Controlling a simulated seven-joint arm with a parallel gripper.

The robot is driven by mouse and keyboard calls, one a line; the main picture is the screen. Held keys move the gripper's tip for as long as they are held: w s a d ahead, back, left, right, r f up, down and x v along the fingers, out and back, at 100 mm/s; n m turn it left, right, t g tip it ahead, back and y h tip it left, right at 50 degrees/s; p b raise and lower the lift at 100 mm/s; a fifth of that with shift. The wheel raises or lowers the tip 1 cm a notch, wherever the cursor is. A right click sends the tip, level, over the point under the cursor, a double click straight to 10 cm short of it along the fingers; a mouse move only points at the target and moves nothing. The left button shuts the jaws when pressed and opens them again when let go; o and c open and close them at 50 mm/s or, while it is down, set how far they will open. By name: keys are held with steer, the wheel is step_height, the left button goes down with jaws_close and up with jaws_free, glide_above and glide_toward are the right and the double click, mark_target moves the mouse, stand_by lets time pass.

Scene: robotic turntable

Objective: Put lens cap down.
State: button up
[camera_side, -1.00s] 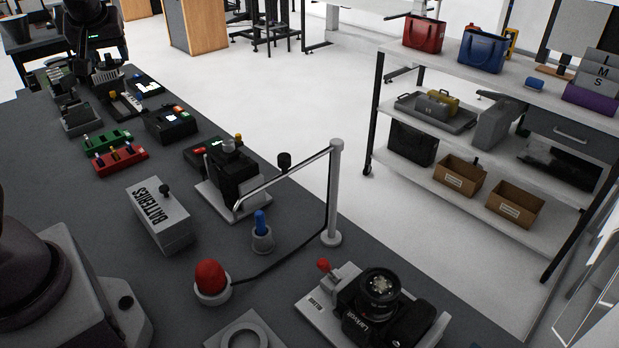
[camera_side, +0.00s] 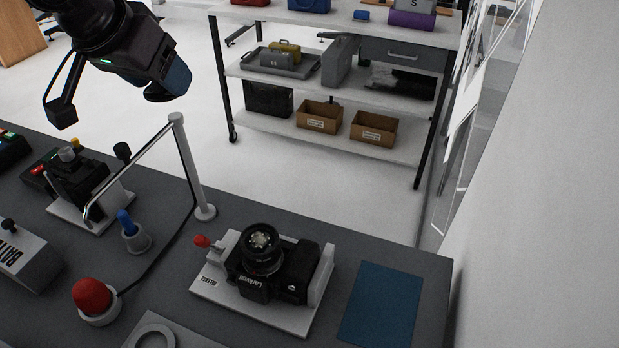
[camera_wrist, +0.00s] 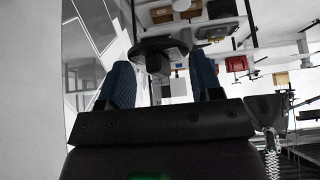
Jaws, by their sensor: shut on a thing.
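My gripper (camera_side: 172,82) is at the upper left of the side view, raised above the table. It is shut on the lens cap (camera_side: 158,97), a dark disc at the fingertips, partly hidden by the blue fingers. The lens cap also shows in the wrist view (camera_wrist: 160,45), between and beyond the blue-padded fingers. The black camera (camera_side: 270,274) sits on a white plate (camera_side: 216,291) with its uncovered lens facing up. A flat blue mat (camera_side: 381,305) lies bare at the table's right end, apart from the gripper and cap.
A grey post with a slanted bar (camera_side: 190,170) stands between the gripper and the camera. A red dome button (camera_side: 92,296), blue-topped switch (camera_side: 130,226), white battery box (camera_side: 25,262) and ring plate (camera_side: 136,343) are on the table. A shelf unit (camera_side: 300,135) stands behind.

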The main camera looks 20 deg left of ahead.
steer(key=s+d+m+h, duration=0.15)
steer(key=s+d, duration=0.25)
steer(key=d, duration=0.4)
steer(key=s+d+r+m+g+h, duration=0.1)
steer(key=s+d+m, duration=0.25)
steer(key=d, duration=0.35)
steer(key=s+d+m+h, duration=0.1)
steer(key=s+d+m, duration=0.1)
steer(key=s+d, duration=0.45)
glide_toward(383, 299)
steer(key=w, duration=0.1)
steer(key=w+d+f, duration=0.1)
steer(key=shift+w+d+f, duration=0.2)
steer(key=shift+w+d, duration=0.05)
steer(key=shift+w+d+f, duration=0.1)
steer(key=shift+d+f, duration=0.05)
steer(key=shift+f, duration=1.6)
steer(key=shift+f, duration=0.1)
